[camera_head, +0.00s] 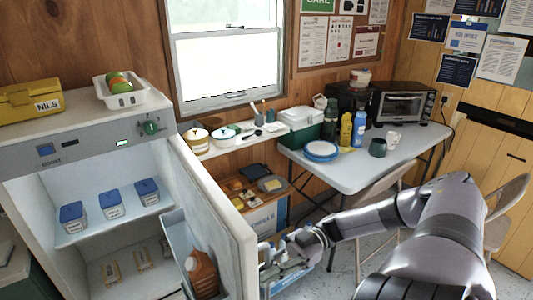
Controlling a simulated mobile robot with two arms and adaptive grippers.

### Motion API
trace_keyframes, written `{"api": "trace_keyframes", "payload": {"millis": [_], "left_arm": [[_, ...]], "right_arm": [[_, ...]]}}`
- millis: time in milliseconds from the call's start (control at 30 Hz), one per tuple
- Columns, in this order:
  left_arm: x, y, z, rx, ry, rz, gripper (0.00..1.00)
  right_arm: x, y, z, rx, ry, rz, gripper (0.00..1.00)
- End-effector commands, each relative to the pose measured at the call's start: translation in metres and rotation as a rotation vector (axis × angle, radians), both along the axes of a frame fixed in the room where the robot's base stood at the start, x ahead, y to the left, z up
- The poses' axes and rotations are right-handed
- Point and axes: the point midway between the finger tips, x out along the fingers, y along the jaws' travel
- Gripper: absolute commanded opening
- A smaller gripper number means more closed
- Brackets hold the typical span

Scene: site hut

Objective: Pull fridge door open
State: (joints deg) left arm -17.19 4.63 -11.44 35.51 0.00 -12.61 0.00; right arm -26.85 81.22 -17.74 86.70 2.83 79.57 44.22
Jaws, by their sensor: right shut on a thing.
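The white fridge (85,143) stands at the left with its door (240,238) swung open toward the right. Its inside shows, with shelves and a door rack. My right gripper (272,262) is at the outer face of the door, near its free edge, and is shut on the door handle. The handle itself is mostly hidden by the fingers. My right arm reaches in from the lower right. My left gripper is not in view.
Blue-lidded boxes (115,202) sit on the fridge shelf and a brown jug (202,272) in the door rack. A yellow toolbox (30,103) and white basket (120,93) stand on top. A table (350,178) and folding chairs stand at the right.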

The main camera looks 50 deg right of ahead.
Motion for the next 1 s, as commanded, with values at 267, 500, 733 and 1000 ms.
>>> {"api": "trace_keyframes", "payload": {"millis": [267,500,733,1000], "left_arm": [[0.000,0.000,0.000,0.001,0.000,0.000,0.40],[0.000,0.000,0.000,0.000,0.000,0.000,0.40],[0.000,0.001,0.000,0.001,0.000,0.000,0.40],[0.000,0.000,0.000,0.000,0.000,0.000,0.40]], "right_arm": [[0.001,0.000,0.001,0.000,-0.002,-0.001,0.19],[0.001,0.000,0.000,0.000,-0.001,-0.001,0.31],[0.000,0.000,0.000,0.000,-0.001,-0.001,0.31],[-0.008,-0.032,-0.001,-0.005,0.001,-0.003,0.31]]}}
